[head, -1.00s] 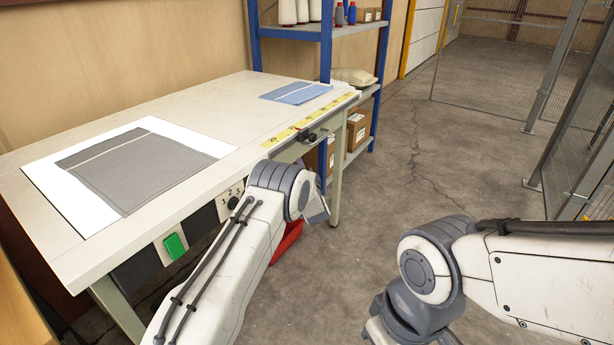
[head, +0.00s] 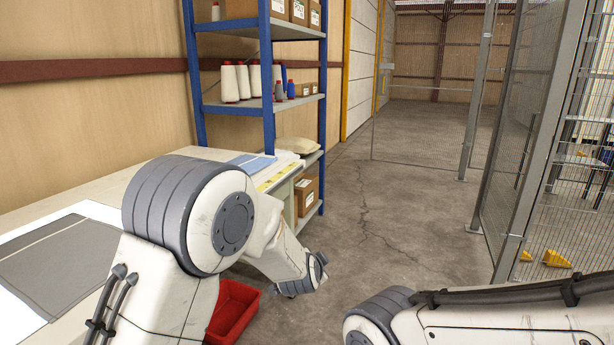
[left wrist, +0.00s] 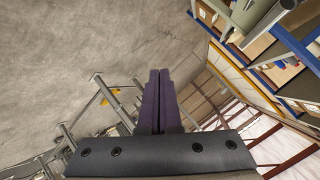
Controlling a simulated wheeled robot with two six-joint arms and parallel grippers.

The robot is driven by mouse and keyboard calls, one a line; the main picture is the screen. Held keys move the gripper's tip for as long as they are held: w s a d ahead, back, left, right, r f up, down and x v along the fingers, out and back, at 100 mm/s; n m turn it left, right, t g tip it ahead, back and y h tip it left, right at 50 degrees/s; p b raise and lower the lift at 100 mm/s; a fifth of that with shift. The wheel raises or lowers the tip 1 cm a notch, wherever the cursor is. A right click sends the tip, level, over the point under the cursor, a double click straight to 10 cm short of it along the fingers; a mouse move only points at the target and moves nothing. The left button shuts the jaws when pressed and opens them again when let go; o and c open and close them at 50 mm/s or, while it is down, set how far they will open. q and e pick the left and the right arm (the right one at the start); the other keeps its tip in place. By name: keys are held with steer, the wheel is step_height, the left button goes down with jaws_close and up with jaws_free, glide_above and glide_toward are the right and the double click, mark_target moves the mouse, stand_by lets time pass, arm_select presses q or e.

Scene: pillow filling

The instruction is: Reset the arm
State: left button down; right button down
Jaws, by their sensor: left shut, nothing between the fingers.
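My left arm (head: 180,230) stands raised and bent in front of the table in the head view. Its wrist (head: 312,275) hangs over the floor to the right of the table; the fingers cannot be made out there. In the left wrist view, my left gripper (left wrist: 160,72) is shut and empty, its two dark fingers side by side against the concrete floor. My right arm (head: 490,315) shows at the lower right of the head view. Its gripper is outside the picture.
The white table (head: 105,185) holds a grey fabric piece (head: 60,262) and a blue one (head: 250,163). A blue shelf unit (head: 268,90) carries thread cones (head: 236,82). A red bin (head: 232,308) is by the left arm. A mesh fence (head: 505,130) stands right; the middle floor is open.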

arm_select(q)
steer(key=s+d+r+n+g+h, duration=0.1)
steer(key=s+d+g, duration=0.1)
steer(key=s, duration=0.5)
steer(key=s+d+r+g+h, duration=0.1)
steer(key=s+d+g, duration=0.1)
steer(key=s, duration=0.4)
steer(key=s+a+n+g+y, duration=0.25)
steer(key=s+a, duration=0.25)
steer(key=s, duration=0.8)
steer(key=s+a+n+g+y, duration=0.1)
steer(key=s+a+g, duration=0.35)
steer(key=s, duration=0.95)
step_height(320, 180, up, 20)
steer(key=p, duration=1.9)
steer(key=shift+a+r, duration=0.15)
steer(key=shift+a, duration=0.3)
steer(key=shift+s, duration=0.1)
